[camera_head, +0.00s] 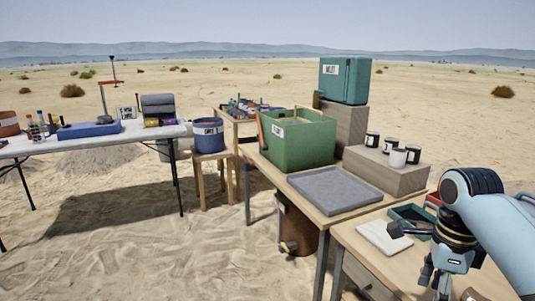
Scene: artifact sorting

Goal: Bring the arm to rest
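My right arm comes in from the right edge. Its gripper (434,281) points down over the near wooden table (350,237), close to the picture's lower right. Its fingertips look apart, with nothing visible between them. A dark-headed tool (396,230) shows just left of the wrist, over or on a pale flat pad (384,238); its other end is hidden behind my arm, and I cannot tell what supports it. My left gripper is not in view.
A green tray (410,214) lies behind my wrist. A grey slab (335,190), green crate (297,140), several jars (397,158) on a box and a teal case (345,80) stand beyond. A white table (90,137) and blue bucket (208,136) are left. Open sand lies between.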

